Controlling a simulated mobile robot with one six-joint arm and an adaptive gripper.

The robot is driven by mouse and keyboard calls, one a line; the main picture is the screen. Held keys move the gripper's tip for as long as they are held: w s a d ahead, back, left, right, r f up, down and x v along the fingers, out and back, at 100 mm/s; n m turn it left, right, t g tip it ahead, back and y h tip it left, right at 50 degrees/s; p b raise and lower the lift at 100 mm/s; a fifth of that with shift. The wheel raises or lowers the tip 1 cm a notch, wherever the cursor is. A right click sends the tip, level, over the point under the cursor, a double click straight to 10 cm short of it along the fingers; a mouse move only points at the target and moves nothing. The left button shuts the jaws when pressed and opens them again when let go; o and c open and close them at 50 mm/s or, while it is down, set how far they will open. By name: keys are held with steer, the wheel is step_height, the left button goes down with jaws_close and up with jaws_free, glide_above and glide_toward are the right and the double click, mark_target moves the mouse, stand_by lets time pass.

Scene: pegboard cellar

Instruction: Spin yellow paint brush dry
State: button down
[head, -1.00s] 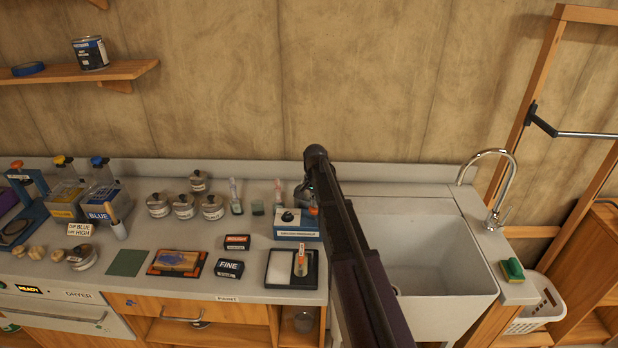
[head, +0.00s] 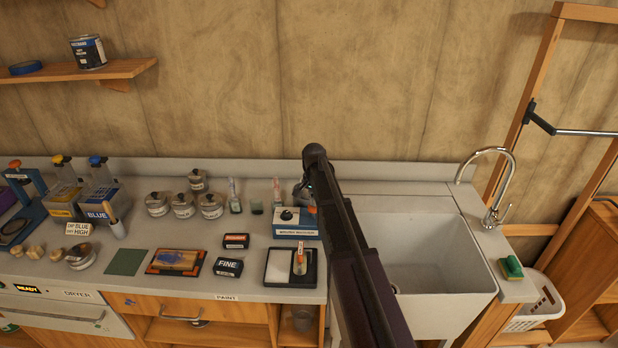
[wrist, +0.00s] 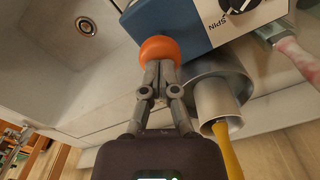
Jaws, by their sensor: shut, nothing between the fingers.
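The brush spinner (head: 297,222) is a blue and white box with a dial, at the back of the counter left of the sink. In the wrist view its box (wrist: 205,22) shows the word SPIN and an orange ball knob (wrist: 158,48). A metal cup (wrist: 217,90) sits beside the box, with the yellow brush handle (wrist: 228,150) sticking out of it; its bristles are hidden. My gripper (wrist: 160,68) is shut and empty, its fingertips at the orange knob and seemingly touching it. In the head view my arm hides most of the gripper.
The sink (head: 440,255) with its tap (head: 492,185) lies right of the spinner. Jars (head: 182,206), small bottles and a black tray (head: 306,275) holding an orange-labelled item stand near it on the left.

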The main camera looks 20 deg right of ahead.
mark_target(313, 208)
steer(key=shift+f+b, duration=1.6)
steer(key=shift+f, duration=0.05)
steer(key=shift+r+p, duration=1.75)
steer(key=shift+p, duration=0.05)
steer(key=shift+r, duration=0.15)
step_height(313, 208, up, 6)
steer(key=p, duration=0.6)
steer(key=s+a+f+n+b, duration=0.2)
steer(key=s+a+n, duration=0.1)
steer(key=s, duration=0.6)
steer(key=s+a+f+n+b, duration=0.2)
steer(key=s+a+n, duration=0.1)
steer(key=s, duration=0.6)
steer(key=s+a+f+n+b, duration=0.2)
steer(key=s+a+n, duration=0.1)
steer(key=s, duration=0.6)
steer(key=shift+s+a+f+n, duration=0.15)
steer(key=shift+s+f+n, duration=0.1)
steer(key=shift+f+n, duration=0.05)
stand_by(0.5)
